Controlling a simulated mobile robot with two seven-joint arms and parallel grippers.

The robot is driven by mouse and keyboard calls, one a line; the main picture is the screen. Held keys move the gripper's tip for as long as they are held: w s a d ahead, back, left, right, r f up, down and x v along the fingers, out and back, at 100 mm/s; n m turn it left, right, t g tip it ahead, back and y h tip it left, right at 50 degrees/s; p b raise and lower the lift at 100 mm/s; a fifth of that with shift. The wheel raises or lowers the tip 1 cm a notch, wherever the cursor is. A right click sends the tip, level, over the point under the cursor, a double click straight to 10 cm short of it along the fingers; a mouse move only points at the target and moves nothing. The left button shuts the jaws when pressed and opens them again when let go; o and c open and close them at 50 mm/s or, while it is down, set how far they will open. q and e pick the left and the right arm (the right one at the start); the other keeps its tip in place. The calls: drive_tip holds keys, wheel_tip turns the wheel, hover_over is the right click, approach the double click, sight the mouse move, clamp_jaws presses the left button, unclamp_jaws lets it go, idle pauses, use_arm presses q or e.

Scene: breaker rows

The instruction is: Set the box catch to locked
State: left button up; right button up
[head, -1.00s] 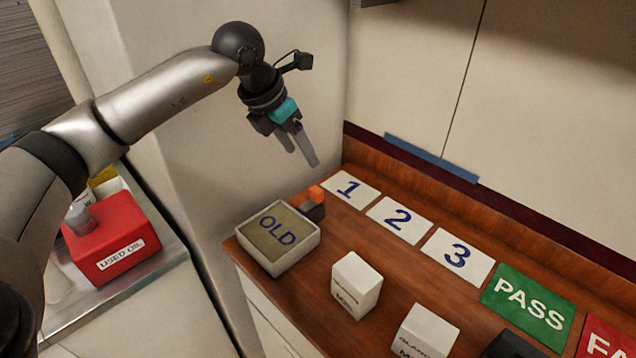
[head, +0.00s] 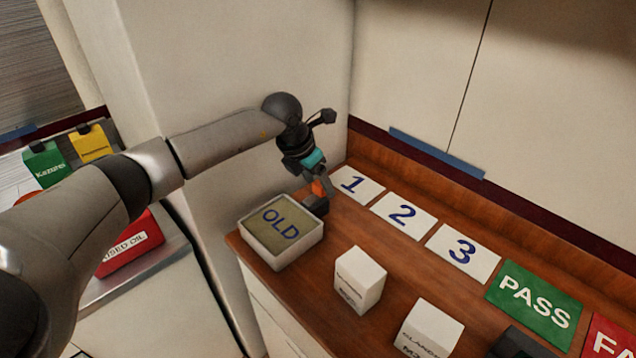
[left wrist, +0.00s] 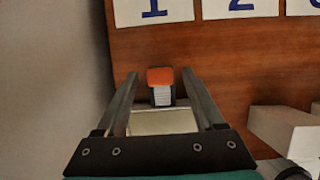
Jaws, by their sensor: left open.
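A small dark box catch (head: 315,206) with an orange top part (head: 318,188) stands on the wooden counter at the back right corner of the OLD tray. In the left wrist view the orange part (left wrist: 160,77) shows with a pale ridged piece below it. My left gripper (head: 321,192) points down at the catch, its fingers partly hidden by the orange part in the head view. In the left wrist view the gripper is open, with one finger on each side of the orange part and gaps between. Which position the catch is in, I cannot tell.
The OLD tray (head: 310,243) sits at the counter's left end. White cards 1 (head: 366,194), 2 and 3 and the green PASS card (head: 555,318) lie along the back. White boxes (head: 359,285) stand in front. A pale wall (head: 215,120) rises at left.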

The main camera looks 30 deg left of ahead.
use_arm(q)
drive_tip(key=shift+w+f, duration=0.1)
drive_tip(key=shift+f, duration=0.15)
clamp_jaws()
idle(0.5)
drive_tip(key=shift+r, duration=0.1)
idle(0.8)
